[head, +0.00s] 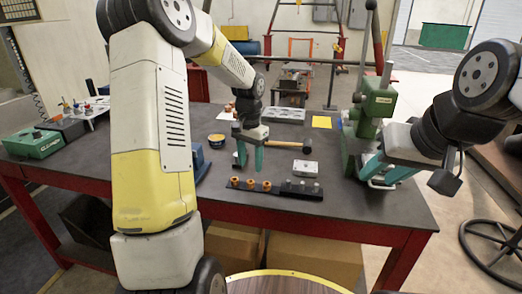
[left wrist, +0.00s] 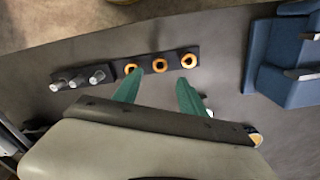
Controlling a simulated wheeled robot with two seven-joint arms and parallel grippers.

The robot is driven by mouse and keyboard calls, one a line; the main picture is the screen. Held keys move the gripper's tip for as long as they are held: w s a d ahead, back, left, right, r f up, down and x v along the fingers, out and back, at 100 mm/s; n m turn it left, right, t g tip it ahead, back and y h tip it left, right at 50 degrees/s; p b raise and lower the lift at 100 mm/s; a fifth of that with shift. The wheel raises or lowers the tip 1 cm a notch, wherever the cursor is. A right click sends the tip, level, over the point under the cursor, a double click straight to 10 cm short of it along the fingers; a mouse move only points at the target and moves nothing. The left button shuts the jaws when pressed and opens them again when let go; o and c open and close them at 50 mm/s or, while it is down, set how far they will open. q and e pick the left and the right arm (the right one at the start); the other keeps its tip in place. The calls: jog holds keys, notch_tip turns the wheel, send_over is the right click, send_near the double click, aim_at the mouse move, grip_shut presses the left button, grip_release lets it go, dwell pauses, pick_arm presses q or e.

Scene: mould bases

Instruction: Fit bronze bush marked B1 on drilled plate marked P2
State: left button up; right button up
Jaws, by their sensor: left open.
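Three bronze bushes stand in a row on the left part of a black rack (head: 276,190): a left one (head: 235,182), a middle one (head: 250,184) and a right one (head: 267,186). They also show in the left wrist view (left wrist: 159,65). I cannot read any marks, so I cannot tell which is B1. A small light metal block (head: 306,168) lies behind the rack; a larger plate with holes (head: 283,115) lies farther back. I cannot tell which is P2. My left gripper (head: 250,167) is open and empty, just behind the bushes. My right gripper (head: 382,178) is at the table's right side.
Several grey pins (left wrist: 78,78) stand on the rack's other part. A green press (head: 378,105) stands at the right, near my right arm. A hammer (head: 290,145), a yellow sheet (head: 322,122) and a blue holder (left wrist: 282,60) are on the table.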

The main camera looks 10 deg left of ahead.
aim_at(250, 184)
pick_arm(q)
notch_tip(250, 184, down, 7)
jog(key=shift+r, duration=0.15)
jog(key=shift+c, duration=0.4)
grip_shut()
jog(key=shift+r, duration=0.2)
jog(key=shift+r, duration=0.85)
